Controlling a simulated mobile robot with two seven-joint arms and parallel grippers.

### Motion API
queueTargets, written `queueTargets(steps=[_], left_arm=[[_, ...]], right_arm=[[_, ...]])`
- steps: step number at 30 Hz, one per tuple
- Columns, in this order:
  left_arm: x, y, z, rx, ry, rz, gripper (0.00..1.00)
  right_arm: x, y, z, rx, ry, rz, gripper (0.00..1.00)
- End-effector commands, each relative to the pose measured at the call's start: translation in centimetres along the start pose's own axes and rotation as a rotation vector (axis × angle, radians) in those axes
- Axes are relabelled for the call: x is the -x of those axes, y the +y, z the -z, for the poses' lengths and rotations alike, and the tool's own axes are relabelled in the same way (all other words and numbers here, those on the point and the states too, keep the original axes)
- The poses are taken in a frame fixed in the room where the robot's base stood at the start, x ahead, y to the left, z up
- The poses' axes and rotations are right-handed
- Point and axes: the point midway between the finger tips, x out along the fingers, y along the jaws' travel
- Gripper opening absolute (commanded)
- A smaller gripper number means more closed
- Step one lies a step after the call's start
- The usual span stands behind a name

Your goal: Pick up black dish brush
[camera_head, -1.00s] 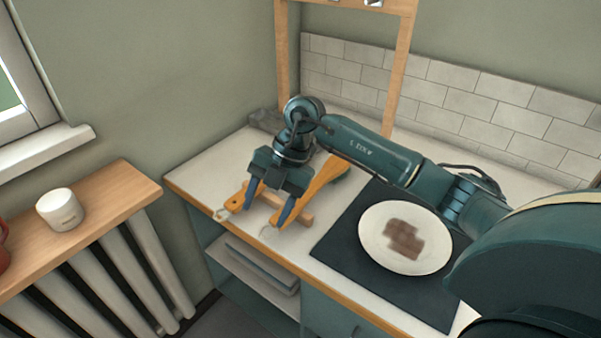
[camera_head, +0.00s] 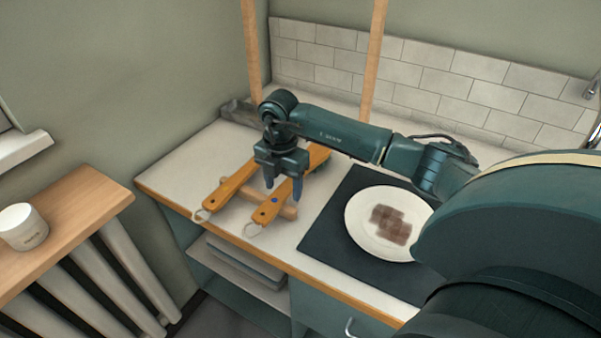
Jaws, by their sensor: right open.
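Two dish brushes with orange-brown wooden handles lie side by side on a small wooden rest (camera_head: 289,211) on the counter. The left brush (camera_head: 227,191) and the right brush (camera_head: 268,211) each have a hanging loop at the near end. The right brush has a blue dot on its handle. Their bristles are hidden, so I cannot tell which brush is black. My right gripper (camera_head: 283,190) is open, fingers pointing down, one on either side of the right brush's handle in this view. I cannot tell whether they touch it. My left gripper is not in view.
A white plate (camera_head: 357,222) with brown food (camera_head: 390,225) sits on a dark mat (camera_head: 330,243) right of the brushes. A dark grey object (camera_head: 240,112) lies at the counter's back left corner. A white cup (camera_head: 22,228) stands on the wooden sill (camera_head: 85,205) at left.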

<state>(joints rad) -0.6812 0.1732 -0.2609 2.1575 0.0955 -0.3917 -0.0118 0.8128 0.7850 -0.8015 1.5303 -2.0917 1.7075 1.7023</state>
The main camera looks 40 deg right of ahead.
Motion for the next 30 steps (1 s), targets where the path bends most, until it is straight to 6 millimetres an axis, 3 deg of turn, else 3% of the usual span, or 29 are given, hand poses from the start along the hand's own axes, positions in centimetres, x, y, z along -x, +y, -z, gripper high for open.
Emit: queueTargets(steps=[6, 15, 30], left_arm=[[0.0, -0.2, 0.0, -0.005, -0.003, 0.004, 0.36], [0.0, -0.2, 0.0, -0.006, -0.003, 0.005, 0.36], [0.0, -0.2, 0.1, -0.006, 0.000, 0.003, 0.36]], right_arm=[[-3.1, 0.2, 0.1, 0.000, 0.001, 0.003, 0.58], [-3.5, 0.2, 0.1, 0.001, 0.000, 0.000, 0.58], [-3.5, 0.2, 0.1, 0.001, 0.001, 0.000, 0.17]])
